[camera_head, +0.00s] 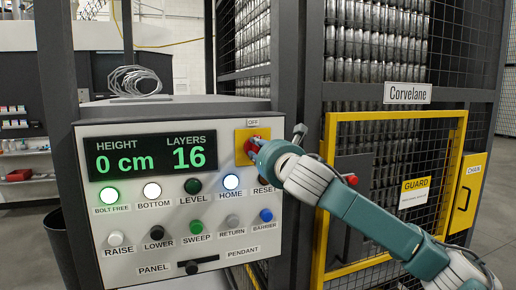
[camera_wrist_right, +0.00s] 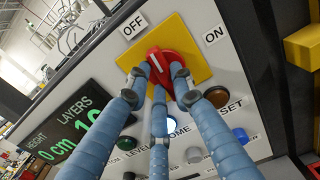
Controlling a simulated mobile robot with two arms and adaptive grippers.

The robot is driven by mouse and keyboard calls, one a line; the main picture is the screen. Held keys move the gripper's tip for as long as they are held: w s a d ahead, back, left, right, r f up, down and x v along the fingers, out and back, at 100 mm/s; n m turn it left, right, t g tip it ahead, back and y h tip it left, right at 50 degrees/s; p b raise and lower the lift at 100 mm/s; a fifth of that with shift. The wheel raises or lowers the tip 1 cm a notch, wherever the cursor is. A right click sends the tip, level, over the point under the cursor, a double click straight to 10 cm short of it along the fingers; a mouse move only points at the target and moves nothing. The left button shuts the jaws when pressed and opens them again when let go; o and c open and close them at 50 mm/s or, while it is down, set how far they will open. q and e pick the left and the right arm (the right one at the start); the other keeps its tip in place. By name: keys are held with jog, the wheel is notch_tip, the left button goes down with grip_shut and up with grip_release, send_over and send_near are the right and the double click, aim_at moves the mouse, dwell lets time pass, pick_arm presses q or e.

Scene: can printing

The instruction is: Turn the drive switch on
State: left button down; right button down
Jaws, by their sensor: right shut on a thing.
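The drive switch is a red rotary knob (camera_head: 250,146) on a yellow plate (camera_head: 240,155) at the upper right of the control panel (camera_head: 130,240). In the right wrist view the red knob (camera_wrist_right: 173,66) has a white mark that points toward the OFF label (camera_wrist_right: 133,27). The ON label (camera_wrist_right: 213,35) is at the right of the plate. My right gripper (camera_head: 262,148) is shut on the knob. Its blue fingers, which show in the wrist view, close around the knob's lower side. In the head view it partly hides the knob and covers the ON label. My left gripper is out of view.
The display (camera_head: 152,158) reads height 0 cm, layers 16. Several buttons sit below it; bolt free (camera_head: 110,194), bottom (camera_head: 152,190) and home (camera_head: 231,182) look lit. A yellow-framed mesh guard door (camera_head: 330,190) stands right of the panel, behind my right arm.

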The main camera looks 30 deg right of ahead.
jog(key=m+p, duration=0.1)
jog(key=m, duration=0.2)
jog(key=shift+d+r, duration=0.1)
jog(key=shift+r, duration=0.05)
jog(key=shift+s+d+f+m+p, duration=0.1)
jog(key=shift+d+m, duration=0.05)
jog(key=shift+m, duration=2.1)
jog(key=shift+d+f+m+p, duration=0.1)
jog(key=shift+d+m+p, duration=0.05)
jog(key=shift+m, duration=2.05)
jog(key=shift+s+d+f+m+p, duration=0.1)
jog(key=shift+d+m, duration=0.05)
jog(key=shift+m, duration=2.1)
jog(key=shift+r, duration=0.1)
jog(key=c, duration=1.5)
grip_release()
jog(key=shift+w, duration=0.1)
jog(key=v, duration=1.2)
